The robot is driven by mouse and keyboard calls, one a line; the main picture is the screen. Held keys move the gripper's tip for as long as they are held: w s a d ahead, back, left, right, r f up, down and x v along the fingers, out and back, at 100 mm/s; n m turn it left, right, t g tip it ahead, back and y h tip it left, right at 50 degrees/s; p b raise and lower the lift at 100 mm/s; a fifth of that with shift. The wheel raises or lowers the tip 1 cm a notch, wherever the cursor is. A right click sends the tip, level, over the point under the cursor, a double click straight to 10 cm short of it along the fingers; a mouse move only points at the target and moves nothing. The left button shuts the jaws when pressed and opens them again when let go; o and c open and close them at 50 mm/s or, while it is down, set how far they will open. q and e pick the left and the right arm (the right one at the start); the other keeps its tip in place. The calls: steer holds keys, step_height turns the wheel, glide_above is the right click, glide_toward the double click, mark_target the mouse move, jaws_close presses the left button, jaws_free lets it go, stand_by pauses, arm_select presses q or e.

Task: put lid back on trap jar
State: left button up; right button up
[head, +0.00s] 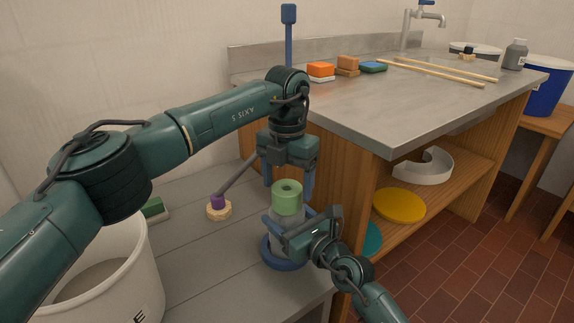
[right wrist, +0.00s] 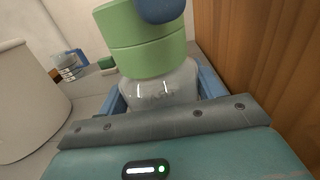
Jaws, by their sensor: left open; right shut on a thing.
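The jar (head: 287,238) is a greyish translucent vessel standing upright at a blue ring-shaped base (head: 268,256) on the low grey bench. The green lid (head: 288,201), a short cylinder with a hole in its top, sits at the jar's mouth. In the right wrist view the green lid (right wrist: 150,55) shows a seam around it, above the clear jar body (right wrist: 160,85). I cannot tell how firmly it is seated. My right gripper (head: 292,240) is shut on the jar from the right. My left gripper (head: 287,178) is open, pointing down just above the lid.
A white bucket (head: 140,270) stands at the left. A purple-topped wooden piece (head: 219,208) and a green block (head: 153,209) lie on the bench (head: 205,255). The metal counter (head: 410,105) and its wooden side panel rise close behind and right of the jar.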

arm_select(q)
steer(key=shift+f, duration=1.65)
steer(key=shift+c, duration=0.5)
steer(key=c, duration=0.9)
steer(key=o, duration=1.2)
step_height(320, 180, up, 12)
steer(key=shift+r, duration=0.1)
